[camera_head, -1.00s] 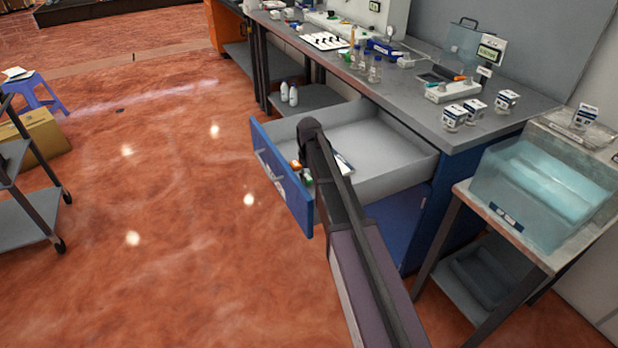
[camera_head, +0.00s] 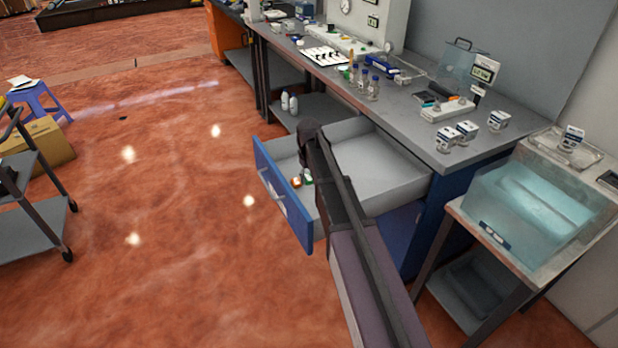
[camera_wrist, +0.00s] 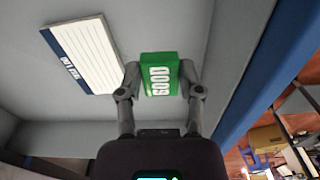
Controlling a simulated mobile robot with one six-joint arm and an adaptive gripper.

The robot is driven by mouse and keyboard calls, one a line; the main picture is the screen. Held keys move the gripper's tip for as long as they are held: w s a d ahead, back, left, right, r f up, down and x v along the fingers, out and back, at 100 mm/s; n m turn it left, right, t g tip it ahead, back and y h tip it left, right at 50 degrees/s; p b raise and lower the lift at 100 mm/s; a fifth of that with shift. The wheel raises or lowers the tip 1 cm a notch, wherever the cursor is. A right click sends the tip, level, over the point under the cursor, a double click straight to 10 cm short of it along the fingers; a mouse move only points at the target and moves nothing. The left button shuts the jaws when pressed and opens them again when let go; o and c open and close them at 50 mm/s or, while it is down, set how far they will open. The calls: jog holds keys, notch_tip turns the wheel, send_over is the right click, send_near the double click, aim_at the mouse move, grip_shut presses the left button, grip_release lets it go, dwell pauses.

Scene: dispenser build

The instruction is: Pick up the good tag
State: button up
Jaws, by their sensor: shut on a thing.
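The good tag (camera_wrist: 159,80) is a small green block with white "GOOD" lettering in the wrist view. My gripper (camera_wrist: 160,72) is shut on it, one finger against each side. The tag is over or in the open drawer; I cannot tell whether it touches the floor of the drawer. In the head view the drawer (camera_head: 385,180) is pulled out, with a blue front (camera_head: 283,195). My arm covers part of the drawer there.
A white lined card (camera_wrist: 90,55) with a dark blue edge lies left of the tag in the wrist view. A small orange item (camera_head: 297,182) is near the drawer front. The grey bench (camera_head: 410,105) holds bottles and boxes. Open floor lies left of the drawer.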

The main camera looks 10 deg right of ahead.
jog(key=shift+r, duration=0.2)
dwell(0.6)
notch_tip(320, 180, up, 24)
jog(key=p, duration=2.4)
jog(key=shift+d+r, duration=0.1)
